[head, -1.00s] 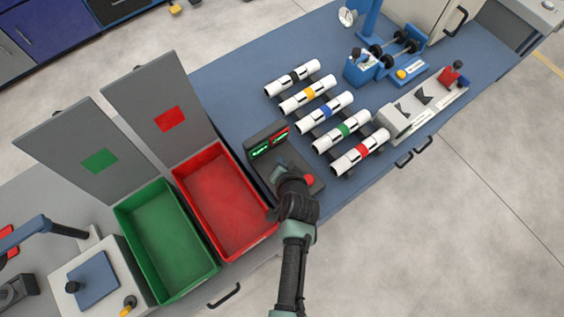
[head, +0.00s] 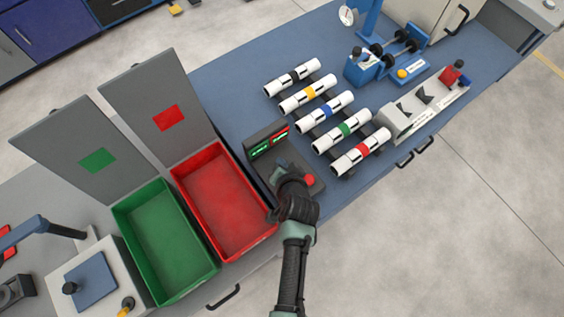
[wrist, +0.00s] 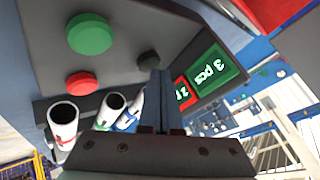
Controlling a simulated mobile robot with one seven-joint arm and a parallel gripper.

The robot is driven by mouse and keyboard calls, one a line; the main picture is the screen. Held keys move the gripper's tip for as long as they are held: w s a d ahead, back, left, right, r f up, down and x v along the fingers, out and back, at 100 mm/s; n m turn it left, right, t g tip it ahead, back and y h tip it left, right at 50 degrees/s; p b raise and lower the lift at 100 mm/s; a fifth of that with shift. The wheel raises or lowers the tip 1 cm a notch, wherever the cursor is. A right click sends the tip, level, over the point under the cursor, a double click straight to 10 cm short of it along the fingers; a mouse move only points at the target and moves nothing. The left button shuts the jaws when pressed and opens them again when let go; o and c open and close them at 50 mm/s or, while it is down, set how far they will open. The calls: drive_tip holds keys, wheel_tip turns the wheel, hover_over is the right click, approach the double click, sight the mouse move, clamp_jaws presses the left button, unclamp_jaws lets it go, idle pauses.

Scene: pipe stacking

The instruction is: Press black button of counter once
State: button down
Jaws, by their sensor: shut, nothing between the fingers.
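The counter (head: 267,148) is a dark grey box on the blue bench, with a green and a red display. In the wrist view the green display (wrist: 216,73) reads "3 pcs", and the red display (wrist: 183,91) is partly hidden by my fingers. The black button (wrist: 149,60) shows right at my fingertips; I cannot tell whether they touch it. A large green button (wrist: 90,33) and a red button (wrist: 81,84) lie to its left in that view. My gripper (head: 286,172) is shut and empty over the counter, hiding the black and green buttons in the head view.
A red bin (head: 222,205) and a green bin (head: 165,240) with raised lids stand left of the counter. Several white pipes with coloured bands, such as the red-banded pipe (head: 375,143), lie on a rack at its right.

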drive_tip(key=shift+f+b, duration=0.3)
drive_tip(key=shift+f, duration=0.1)
drive_tip(key=shift+r, duration=0.15)
idle(0.4)
drive_tip(key=shift+r+p, duration=0.8)
drive_tip(key=shift+p, duration=0.1)
wheel_tip(320, 180, up, 5)
drive_tip(key=p, duration=0.4)
drive_tip(key=shift+p, duration=0.35)
